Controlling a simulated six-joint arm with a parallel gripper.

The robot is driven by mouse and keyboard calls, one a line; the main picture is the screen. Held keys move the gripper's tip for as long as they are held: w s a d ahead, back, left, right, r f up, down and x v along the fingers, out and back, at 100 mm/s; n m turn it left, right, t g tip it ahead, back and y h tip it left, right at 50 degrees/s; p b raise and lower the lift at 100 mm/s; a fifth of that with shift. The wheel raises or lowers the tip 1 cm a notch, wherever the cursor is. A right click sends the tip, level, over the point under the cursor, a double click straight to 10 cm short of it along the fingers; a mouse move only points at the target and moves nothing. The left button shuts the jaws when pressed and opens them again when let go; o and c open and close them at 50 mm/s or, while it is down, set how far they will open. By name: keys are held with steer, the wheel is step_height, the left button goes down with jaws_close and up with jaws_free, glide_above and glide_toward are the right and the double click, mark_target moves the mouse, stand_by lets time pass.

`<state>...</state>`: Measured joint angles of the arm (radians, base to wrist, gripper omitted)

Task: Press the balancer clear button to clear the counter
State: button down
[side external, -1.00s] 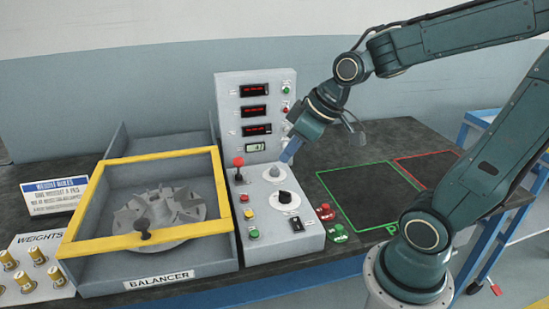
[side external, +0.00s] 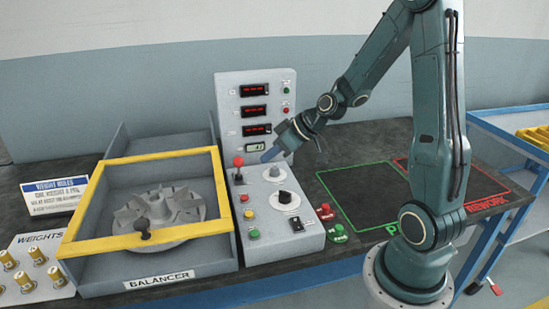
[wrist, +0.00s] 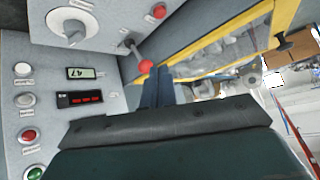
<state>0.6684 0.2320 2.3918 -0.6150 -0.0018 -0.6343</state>
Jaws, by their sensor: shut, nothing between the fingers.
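The grey control panel (side external: 224,100) stands upright behind a sloped console (side external: 310,236). The small counter display (wrist: 86,72) reads 47 in the wrist view; it also shows low on the panel in the side view (side external: 255,147). Beside it are a pale button (wrist: 23,69), a grey button (wrist: 24,101), a red button (wrist: 28,136) and a green button (wrist: 33,173). Their labels are too small to read, so I cannot tell which is the clear button. My gripper (side external: 266,156) is shut and empty, with blue fingers just in front of the panel's lower part. The wrist view shows the fingertips (wrist: 158,74) near the red-knobbed lever.
The red-knobbed lever (side external: 238,162) stands left of the fingers. A grey knob (side external: 275,172) and a black knob (side external: 285,197) sit below. The balancer's yellow-framed cover (side external: 85,215) is at left. Green and red outlined areas (side external: 360,195) at right are empty.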

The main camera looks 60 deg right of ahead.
steer(key=d+f, duration=0.1)
steer(key=d, duration=0.1)
steer(key=d+f+m+t, duration=0.1)
steer(key=d+f, duration=0.1)
steer(key=d, duration=0.1)
steer(key=w+d+f+m+t+h, duration=0.1)
steer(key=d+f, duration=0.1)
steer(key=d, duration=0.1)
steer(key=shift+w+f, duration=0.1)
steer(key=shift+f, duration=0.15)
steer(key=s+d+f+m+t+h, duration=0.1)
steer(key=s+d+f+m+h, duration=0.1)
steer(key=d+f, duration=0.4)
steer(key=d+m+h, duration=0.1)
steer(key=d, duration=0.1)
steer(key=shift+s+d+m+t, duration=0.25)
steer(key=shift+d+m+t, duration=0.05)
steer(key=shift+m+t, duration=0.1)
steer(key=shift+w+d, duration=0.15)
steer(key=shift+w, duration=0.05)
steer(key=w+d, duration=0.6)
steer(key=shift+w+d, duration=0.5)
stand_by(3.1)
steer(key=shift+s, duration=0.1)
stand_by(0.3)
steer(key=shift+s+a, duration=0.5)
steer(key=shift+a, duration=0.05)
